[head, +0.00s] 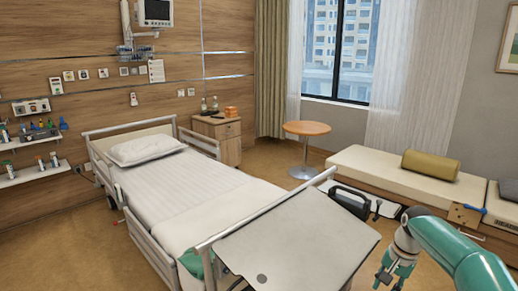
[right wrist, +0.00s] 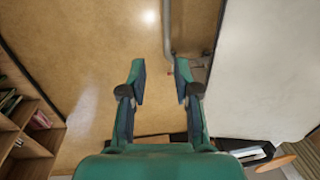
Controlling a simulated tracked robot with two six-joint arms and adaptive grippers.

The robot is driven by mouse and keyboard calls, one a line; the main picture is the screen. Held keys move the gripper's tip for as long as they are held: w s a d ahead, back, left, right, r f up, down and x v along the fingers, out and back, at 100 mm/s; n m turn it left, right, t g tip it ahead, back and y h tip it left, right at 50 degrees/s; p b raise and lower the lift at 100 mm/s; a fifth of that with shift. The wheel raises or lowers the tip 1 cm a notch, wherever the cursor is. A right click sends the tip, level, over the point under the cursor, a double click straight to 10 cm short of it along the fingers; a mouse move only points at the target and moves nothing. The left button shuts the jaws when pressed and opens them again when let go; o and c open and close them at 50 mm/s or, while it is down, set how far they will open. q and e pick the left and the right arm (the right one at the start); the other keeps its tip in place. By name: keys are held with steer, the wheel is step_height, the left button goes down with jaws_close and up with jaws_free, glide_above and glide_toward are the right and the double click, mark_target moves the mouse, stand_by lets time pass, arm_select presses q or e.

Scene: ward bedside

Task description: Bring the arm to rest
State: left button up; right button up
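My right arm, teal and grey, comes in from the right edge of the head view. Its gripper (head: 386,276) points down beside the right edge of the grey overbed table (head: 300,238). In the right wrist view my right gripper (right wrist: 160,72) is open, with a clear gap between its two fingers. Nothing is between them but brown floor beyond. The pale table top (right wrist: 265,70) is to the right of the fingers there, apart from them. My left gripper is in neither view.
A bed (head: 190,190) stands behind the overbed table. A bench (head: 395,184) with a yellow bolster (head: 430,165) lies at the right, a round side table (head: 306,129) near the window. In the wrist view, shelves (right wrist: 22,120) stand at the left; open floor (right wrist: 95,50) is ahead.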

steer(key=s+a+f+n+g+y+p, duration=0.1)
steer(key=s+a+f+g, duration=0.1)
steer(key=s+a+f, duration=0.6)
steer(key=s+a+f+n+g+y, duration=0.1)
steer(key=s+a+f+n+g, duration=0.1)
steer(key=s+a+f, duration=0.6)
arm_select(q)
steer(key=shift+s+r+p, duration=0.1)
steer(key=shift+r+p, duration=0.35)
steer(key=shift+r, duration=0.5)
arm_select(e)
steer(key=s+a+f+n+t, duration=0.1)
steer(key=s+a+f+n, duration=0.1)
steer(key=s+f, duration=0.2)
steer(key=s+a+f+n+t+y, duration=0.1)
steer(key=s+a+f+n+t, duration=0.1)
steer(key=s, duration=0.9)
steer(key=shift+a+f+t, duration=0.3)
steer(key=shift+a+f, duration=0.35)
steer(key=shift+f, duration=0.7)
steer(key=shift+s, duration=0.1)
